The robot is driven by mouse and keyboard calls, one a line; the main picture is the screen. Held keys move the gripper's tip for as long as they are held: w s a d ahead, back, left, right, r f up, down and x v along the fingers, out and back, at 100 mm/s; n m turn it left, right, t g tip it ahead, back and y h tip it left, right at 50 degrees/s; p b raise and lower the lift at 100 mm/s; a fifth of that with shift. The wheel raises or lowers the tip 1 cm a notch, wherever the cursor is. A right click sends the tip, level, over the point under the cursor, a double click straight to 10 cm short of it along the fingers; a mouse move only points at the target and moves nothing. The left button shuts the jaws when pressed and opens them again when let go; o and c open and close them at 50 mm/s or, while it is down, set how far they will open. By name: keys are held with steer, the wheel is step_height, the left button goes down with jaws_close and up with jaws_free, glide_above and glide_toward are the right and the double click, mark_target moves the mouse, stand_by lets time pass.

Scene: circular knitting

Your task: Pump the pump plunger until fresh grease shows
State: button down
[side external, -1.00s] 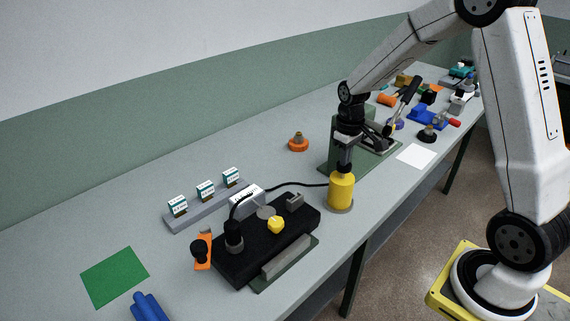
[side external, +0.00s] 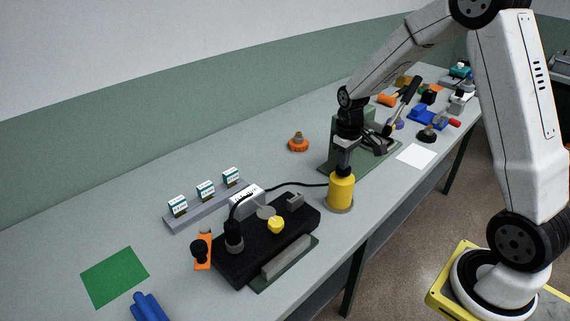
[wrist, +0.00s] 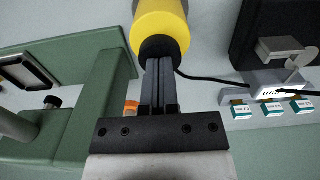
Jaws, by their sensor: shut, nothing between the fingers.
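The grease pump is a yellow cylinder (side external: 341,192) standing on a round grey base near the table's front edge. It also shows at the top of the wrist view (wrist: 160,20). Its black plunger top (wrist: 160,47) faces my gripper. My gripper (side external: 343,168) points down with its fingers together and nothing between them. The fingertips are at the plunger top and seem to press on it; the contact itself is partly hidden. A black hose runs from the pump to a black block (side external: 232,262). I cannot make out any fresh grease.
A green press-like stand (side external: 338,138) is close behind the pump. A yellow knob (side external: 276,225) sits on the black block. A grey rail (side external: 207,212) holds small labelled boxes. An orange part (side external: 298,145) and a white sheet (side external: 416,156) lie on the table.

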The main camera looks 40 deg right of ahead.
steer(key=shift+r, duration=2)
steer(key=shift+f, duration=0.25)
steer(key=shift+f, duration=0.45)
steer(key=shift+f, duration=0.2)
steer(key=shift+f, duration=1.2)
steer(key=shift+r, duration=2.1)
